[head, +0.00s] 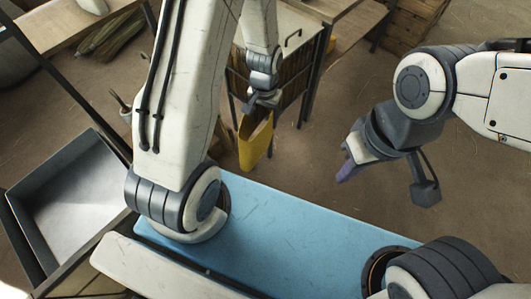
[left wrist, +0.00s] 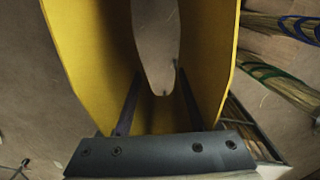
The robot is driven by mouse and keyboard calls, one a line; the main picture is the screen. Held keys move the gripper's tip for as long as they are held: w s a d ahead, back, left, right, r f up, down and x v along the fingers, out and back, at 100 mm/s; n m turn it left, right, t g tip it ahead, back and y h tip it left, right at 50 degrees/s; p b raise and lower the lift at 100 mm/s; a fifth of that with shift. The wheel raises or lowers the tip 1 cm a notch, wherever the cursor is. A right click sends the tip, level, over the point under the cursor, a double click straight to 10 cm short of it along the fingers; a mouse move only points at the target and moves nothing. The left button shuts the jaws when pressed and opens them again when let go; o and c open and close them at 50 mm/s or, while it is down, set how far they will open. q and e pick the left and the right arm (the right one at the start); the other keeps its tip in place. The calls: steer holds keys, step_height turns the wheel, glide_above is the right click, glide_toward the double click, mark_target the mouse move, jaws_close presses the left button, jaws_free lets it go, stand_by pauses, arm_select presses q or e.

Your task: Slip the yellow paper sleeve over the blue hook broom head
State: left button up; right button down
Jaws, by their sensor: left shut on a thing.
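The yellow paper sleeve (head: 255,145) hangs from my left gripper (head: 262,102) near the middle of the head view, beyond my blue base. In the left wrist view its yellow walls (left wrist: 80,62) flank the two dark fingers of my left gripper (left wrist: 158,108), which is shut on it. A rounded floor-coloured gap shows between the walls. My right gripper (head: 349,168) hangs over bare floor, apart from the sleeve; its purplish fingers are seen from the side, so its opening is unclear. Broom bundles with blue (left wrist: 263,70) and green bands lie right of the sleeve; I cannot tell which is the hook broom.
A rack with straw bundles (head: 288,52) stands behind my left gripper. A grey metal tray (head: 75,200) is at the left. Open floor (head: 290,170) lies between my grippers.

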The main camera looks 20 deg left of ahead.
arm_select(q)
steer(key=s+d+f+m+b, duration=0.1)
steer(key=d+f+m+b, duration=0.3)
steer(key=f+b, duration=1.1)
steer(key=s+d+f+m+b, duration=0.2)
steer(key=f+m+b, duration=0.8)
steer(key=f, duration=1.7)
steer(key=s+d+f+m+b, duration=0.2)
steer(key=d+f+m+b, duration=0.3)
steer(key=f+b, duration=1.7)
steer(key=shift+s+d+m, duration=0.2)
steer(key=shift+d+m, duration=0.15)
steer(key=shift+m, duration=0.85)
steer(key=shift+r, duration=0.1)
steer(key=w+a+f+b, duration=0.1)
steer(key=a+f+b, duration=0.1)
steer(key=a, duration=0.1)
steer(key=w+a+f+b, duration=0.2)
steer(key=a+f+b, duration=0.1)
steer(key=a, duration=0.1)
steer(key=w+a+f+b, duration=0.1)
steer(key=a+f+b, duration=0.1)
steer(key=a, duration=0.1)
steer(key=shift+w+a+f, duration=0.15)
steer(key=shift+w+a, duration=0.1)
steer(key=shift+a, duration=0.15)
step_height(320, 180, down, 3)
steer(key=b, duration=0.2)
steer(key=shift+b, duration=0.3)
steer(key=shift+f, duration=0.15)
